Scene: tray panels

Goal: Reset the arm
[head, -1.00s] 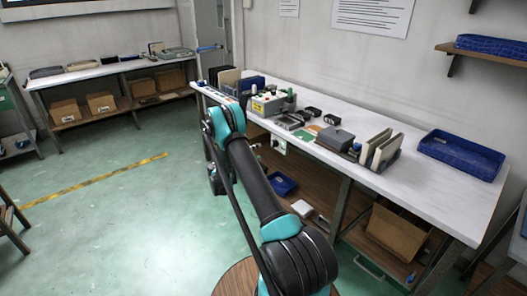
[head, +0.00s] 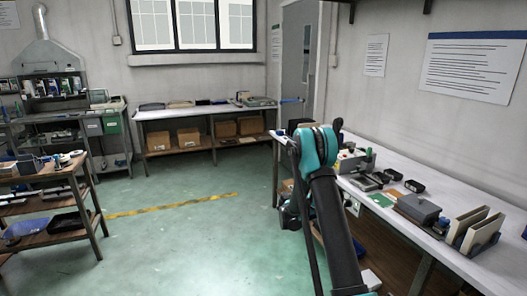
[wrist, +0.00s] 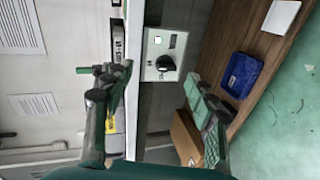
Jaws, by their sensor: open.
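My teal and black arm reaches forward along the near-left side of the long white workbench (head: 455,250) in the head view. My gripper shows in the wrist view (wrist: 168,95) with its two dark fingers spread wide and nothing between them. The wrist picture is turned sideways. Past the fingers is a pale panel with a black knob (wrist: 165,63) under the bench edge. In the head view the gripper end is mostly hidden behind my arm.
The bench holds a grey box (head: 418,208), upright panels in a rack (head: 478,232) and small dark trays. A blue bin (wrist: 240,75) and a cardboard box (wrist: 186,138) are below it. A shelf cart (head: 50,190) stands left. The green floor between is clear.

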